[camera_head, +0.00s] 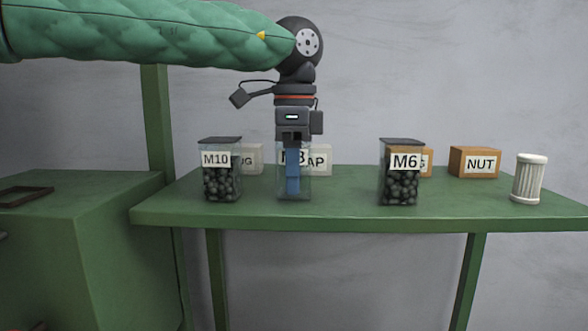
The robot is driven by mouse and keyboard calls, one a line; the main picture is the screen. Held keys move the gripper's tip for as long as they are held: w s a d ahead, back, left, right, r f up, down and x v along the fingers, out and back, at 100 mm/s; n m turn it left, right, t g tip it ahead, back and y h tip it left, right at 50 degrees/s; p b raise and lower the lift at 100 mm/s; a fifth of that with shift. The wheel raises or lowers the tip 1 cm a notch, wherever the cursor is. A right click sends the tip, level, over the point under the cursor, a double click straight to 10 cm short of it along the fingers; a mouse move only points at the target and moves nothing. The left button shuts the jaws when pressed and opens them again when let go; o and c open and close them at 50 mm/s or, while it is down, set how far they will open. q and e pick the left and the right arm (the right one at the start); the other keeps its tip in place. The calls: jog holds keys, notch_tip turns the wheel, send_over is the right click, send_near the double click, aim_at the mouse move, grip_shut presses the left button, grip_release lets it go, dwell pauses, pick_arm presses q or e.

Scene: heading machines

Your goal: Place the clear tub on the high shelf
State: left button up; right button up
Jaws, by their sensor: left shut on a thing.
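A clear tub (304,188) stands in the middle of the green table or shelf (350,212), upright, its base at about the level of the jars beside it. Its label is partly covered; an "8" or "B" shows. My left gripper (292,180) points straight down at it from above, its blue fingers shut on the tub. I cannot tell whether the tub touches the surface. No dark balls show in it. My right gripper is not in view.
A dark-filled M10 jar (221,184) stands left, an M6 jar (400,186) right. Behind are pale boxes (320,160) and a brown NUT box (475,162). A white ribbed cylinder (528,178) is far right. A lower green cabinet (80,215) stands left.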

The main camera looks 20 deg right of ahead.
pick_arm(q)
jog(key=shift+s+f, duration=0.1)
jog(key=o, duration=1.3)
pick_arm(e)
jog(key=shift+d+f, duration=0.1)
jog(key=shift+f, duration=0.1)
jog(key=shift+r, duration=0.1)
pick_arm(q)
jog(key=shift+r, duration=0.3)
notch_tip(320, 180, up, 5)
jog(key=b, duration=0.3)
notch_tip(320, 180, up, 5)
jog(key=shift+r+b, duration=0.2)
jog(key=shift+b, duration=0.95)
jog(key=shift+r, duration=0.65)
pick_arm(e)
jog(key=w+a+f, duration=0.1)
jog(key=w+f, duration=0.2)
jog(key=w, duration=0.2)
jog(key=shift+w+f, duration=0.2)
